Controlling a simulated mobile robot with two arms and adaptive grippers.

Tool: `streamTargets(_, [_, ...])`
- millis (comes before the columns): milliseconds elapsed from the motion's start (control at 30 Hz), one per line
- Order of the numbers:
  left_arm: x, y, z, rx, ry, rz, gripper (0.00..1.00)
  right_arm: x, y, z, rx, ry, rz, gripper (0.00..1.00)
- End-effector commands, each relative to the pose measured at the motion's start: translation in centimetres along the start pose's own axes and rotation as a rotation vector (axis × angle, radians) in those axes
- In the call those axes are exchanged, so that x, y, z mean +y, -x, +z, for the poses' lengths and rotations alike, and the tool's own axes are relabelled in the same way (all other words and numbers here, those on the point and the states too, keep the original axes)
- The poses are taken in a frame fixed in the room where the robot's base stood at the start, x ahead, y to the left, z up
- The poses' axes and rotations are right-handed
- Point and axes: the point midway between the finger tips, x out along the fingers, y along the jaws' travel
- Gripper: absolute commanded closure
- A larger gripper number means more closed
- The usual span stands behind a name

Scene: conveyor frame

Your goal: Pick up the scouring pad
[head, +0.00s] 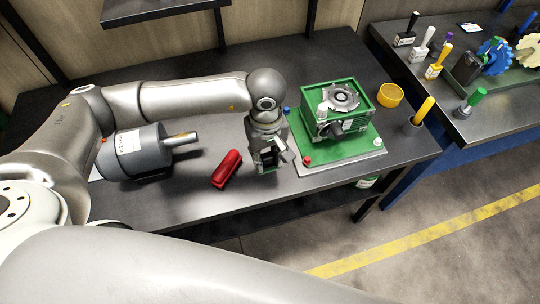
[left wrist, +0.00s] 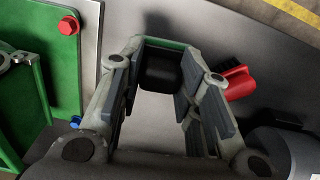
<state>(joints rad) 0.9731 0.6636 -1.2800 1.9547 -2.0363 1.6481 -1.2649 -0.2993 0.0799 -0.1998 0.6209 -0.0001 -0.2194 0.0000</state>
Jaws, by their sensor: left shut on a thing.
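The scouring pad (left wrist: 163,68) looks like a dark block with a green strip along one edge. In the left wrist view it sits between the fingertips of my left gripper (left wrist: 160,56), which is shut on it. In the head view my left gripper (head: 268,160) points down at the middle of the dark table, between the red stapler and the green machine. There the fingers hide most of the pad. I cannot tell whether the pad still touches the table. My right gripper is out of view.
A red stapler (head: 227,169) lies close by on the left, with a grey motor (head: 134,153) beyond it. A green machine on a green plate (head: 357,146) stands just to the right. A yellow ring (head: 390,95) and a yellow-handled tool (head: 423,112) are farther right. The table's front edge is near.

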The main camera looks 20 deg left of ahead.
Motion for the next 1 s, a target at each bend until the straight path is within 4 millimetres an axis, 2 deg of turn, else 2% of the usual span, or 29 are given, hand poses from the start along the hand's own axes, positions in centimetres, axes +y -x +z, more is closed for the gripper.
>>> streamTargets(100, [-1.2,1.9,1.8,0.001,-0.006,0.003,0.92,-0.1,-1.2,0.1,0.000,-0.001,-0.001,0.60])
streamTargets(300, [-3.5,3.5,5.0,0.001,-0.005,0.001,0.92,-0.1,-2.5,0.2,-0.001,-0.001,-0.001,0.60])
streamTargets(500, [-5.1,4.9,7.3,0.001,-0.003,0.002,0.92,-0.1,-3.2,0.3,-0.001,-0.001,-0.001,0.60])
streamTargets(700, [-5.9,5.6,8.4,-0.001,0.000,0.000,0.92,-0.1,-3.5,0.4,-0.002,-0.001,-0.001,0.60])
streamTargets(1000, [-6.1,5.8,8.6,-0.001,0.001,-0.001,0.92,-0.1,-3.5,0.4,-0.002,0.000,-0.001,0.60])
